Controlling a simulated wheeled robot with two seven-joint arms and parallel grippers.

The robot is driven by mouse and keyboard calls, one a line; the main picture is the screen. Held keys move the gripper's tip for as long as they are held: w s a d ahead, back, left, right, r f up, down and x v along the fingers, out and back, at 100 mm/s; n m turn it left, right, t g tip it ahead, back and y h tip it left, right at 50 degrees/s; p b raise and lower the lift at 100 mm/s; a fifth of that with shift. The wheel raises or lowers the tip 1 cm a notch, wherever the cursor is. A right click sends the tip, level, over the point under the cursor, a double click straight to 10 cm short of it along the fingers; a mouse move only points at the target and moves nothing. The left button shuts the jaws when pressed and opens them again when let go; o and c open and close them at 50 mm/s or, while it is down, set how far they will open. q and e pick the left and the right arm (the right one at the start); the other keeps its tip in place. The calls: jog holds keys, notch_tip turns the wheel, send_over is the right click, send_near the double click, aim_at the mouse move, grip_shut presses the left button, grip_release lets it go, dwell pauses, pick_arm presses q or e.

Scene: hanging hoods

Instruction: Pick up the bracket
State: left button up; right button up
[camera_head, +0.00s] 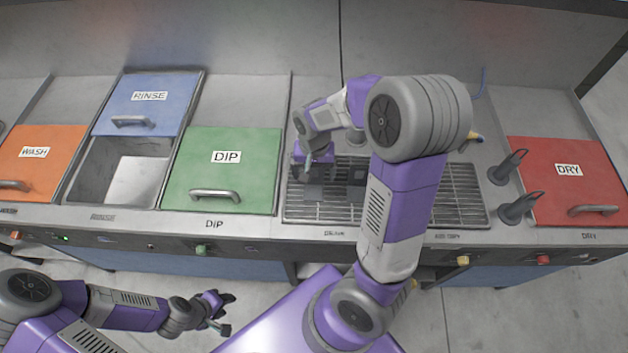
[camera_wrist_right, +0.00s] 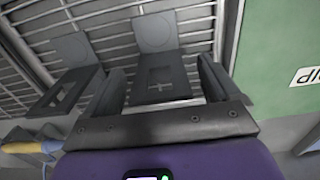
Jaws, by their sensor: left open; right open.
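Two dark grey brackets with flat plates and square cut-outs rest on the slatted drain grate (camera_head: 455,205). One bracket (camera_wrist_right: 155,34) lies in line with my right gripper (camera_wrist_right: 163,82), its cut-out plate between the two open fingers in the wrist view. Whether the fingers touch it cannot be told. In the head view this bracket (camera_head: 312,192) shows just below my right gripper (camera_head: 308,172). The other bracket (camera_wrist_right: 72,72) lies beside it; in the head view (camera_head: 357,181) it is partly hidden by my right arm. My left gripper (camera_head: 222,312) is open and empty, low in front of the counter.
A green DIP lid (camera_head: 222,172) is shut left of the grate. The RINSE basin (camera_head: 118,168) is uncovered. A yellow-tipped tool (camera_head: 473,139) lies behind the grate.

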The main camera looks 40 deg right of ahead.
grip_shut()
dwell(0.4)
